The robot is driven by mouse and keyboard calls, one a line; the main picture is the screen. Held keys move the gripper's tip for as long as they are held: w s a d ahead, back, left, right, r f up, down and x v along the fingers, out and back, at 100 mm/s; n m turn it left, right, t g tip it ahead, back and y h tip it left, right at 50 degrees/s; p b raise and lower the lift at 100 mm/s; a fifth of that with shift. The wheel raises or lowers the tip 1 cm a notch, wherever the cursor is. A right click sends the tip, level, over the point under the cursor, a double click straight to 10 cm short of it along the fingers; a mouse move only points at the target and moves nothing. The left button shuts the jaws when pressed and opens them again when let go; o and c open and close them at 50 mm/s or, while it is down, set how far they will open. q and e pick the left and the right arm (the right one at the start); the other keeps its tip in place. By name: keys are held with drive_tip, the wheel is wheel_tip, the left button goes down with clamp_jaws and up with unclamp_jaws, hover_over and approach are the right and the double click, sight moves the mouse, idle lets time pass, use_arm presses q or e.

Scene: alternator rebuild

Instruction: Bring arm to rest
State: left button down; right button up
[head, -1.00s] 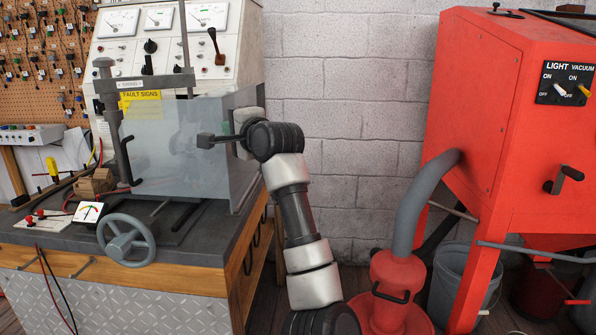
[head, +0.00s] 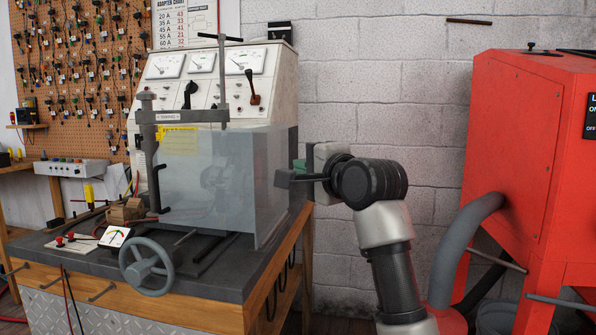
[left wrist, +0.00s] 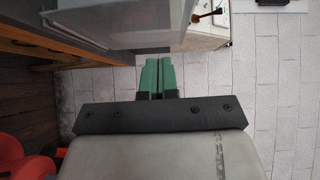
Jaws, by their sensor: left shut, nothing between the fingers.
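My left gripper (head: 299,165) is just right of the bench's clear guard in the head view, with its arm coming up from below. Its green fingers are partly hidden behind a dark bar and the wrist. In the left wrist view the two green fingers (left wrist: 157,78) lie side by side, shut and empty. I cannot tell from the head view how close they are to the guard. My right gripper is in neither view.
A test bench (head: 230,285) with a clear guard (head: 225,185), handwheel (head: 147,266) and gauge panel (head: 204,90) stands on the left. A red cabinet (head: 515,140) with a grey hose (head: 462,245) stands on the right. Bare block wall (head: 385,100) lies between them.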

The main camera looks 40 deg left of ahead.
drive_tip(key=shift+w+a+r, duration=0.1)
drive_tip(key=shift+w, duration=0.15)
